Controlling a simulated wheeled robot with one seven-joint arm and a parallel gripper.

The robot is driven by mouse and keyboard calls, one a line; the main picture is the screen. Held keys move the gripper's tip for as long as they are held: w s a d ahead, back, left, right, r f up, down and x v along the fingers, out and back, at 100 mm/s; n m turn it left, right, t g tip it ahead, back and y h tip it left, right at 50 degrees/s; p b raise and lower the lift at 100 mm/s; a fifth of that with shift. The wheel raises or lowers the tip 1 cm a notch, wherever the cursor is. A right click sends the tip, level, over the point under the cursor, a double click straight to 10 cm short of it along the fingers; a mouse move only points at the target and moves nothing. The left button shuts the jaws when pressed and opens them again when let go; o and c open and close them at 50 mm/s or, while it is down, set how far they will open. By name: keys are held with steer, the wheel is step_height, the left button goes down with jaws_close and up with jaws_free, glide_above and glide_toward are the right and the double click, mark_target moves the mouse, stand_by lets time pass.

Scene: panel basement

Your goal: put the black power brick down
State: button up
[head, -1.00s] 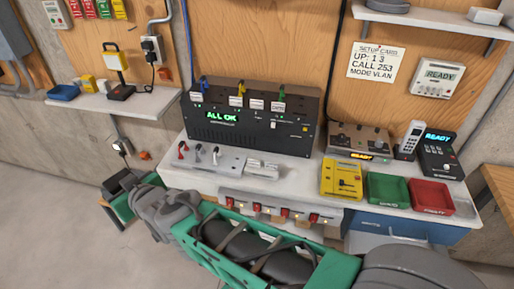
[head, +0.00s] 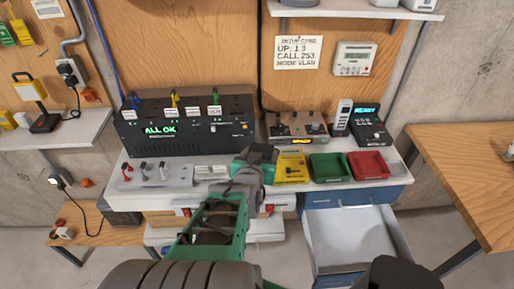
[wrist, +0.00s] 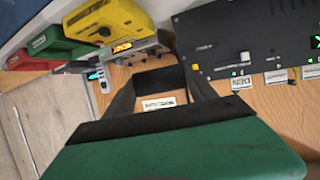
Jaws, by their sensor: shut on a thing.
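My gripper (head: 256,163) is in front of the workbench in the head view, raised near the bench's front edge. It is shut on the black power brick (head: 262,153), a small dark block at its tip. In the wrist view the brick (wrist: 160,77) shows between the two dark fingers of my gripper (wrist: 162,88), apart from the wall and bench behind it. The brick's sides are partly hidden by the fingers.
The workbench (head: 140,188) carries a black ALL OK panel (head: 180,145), a yellow device (head: 291,168), a green tray (head: 328,180) and a red tray (head: 368,178). An open drawer (head: 350,240) juts out below. A wooden table (head: 460,165) stands at right, a low wooden bench (head: 82,222) at left.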

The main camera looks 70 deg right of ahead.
steer(key=s+m+g, duration=0.2)
steer(key=s, duration=0.3)
steer(key=w+d+f+b, duration=0.2)
steer(key=w+f+b, duration=0.1)
steer(key=b, duration=0.1)
steer(key=w+d+f+b, duration=0.3)
steer(key=w+b, duration=0.1)
steer(key=w+d+f+b, duration=0.2)
steer(key=w+f+b, duration=0.1)
steer(key=w+b, duration=0.1)
steer(key=shift+w+d+f, duration=0.15)
steer(key=shift+d+f, duration=0.05)
steer(key=shift+f, duration=0.1)
steer(key=shift+w+d+f+b, duration=0.15)
steer(key=shift+f+b, duration=0.3)
steer(key=shift+f, duration=0.45)
steer(key=shift+w+d+f+b, duration=0.15)
steer(key=shift+f+b, duration=0.3)
steer(key=shift+f, duration=0.4)
steer(key=shift+a, duration=0.1)
steer(key=shift+f, duration=0.2)
steer(key=o, duration=1.2)
steer(key=shift+r, duration=0.1)
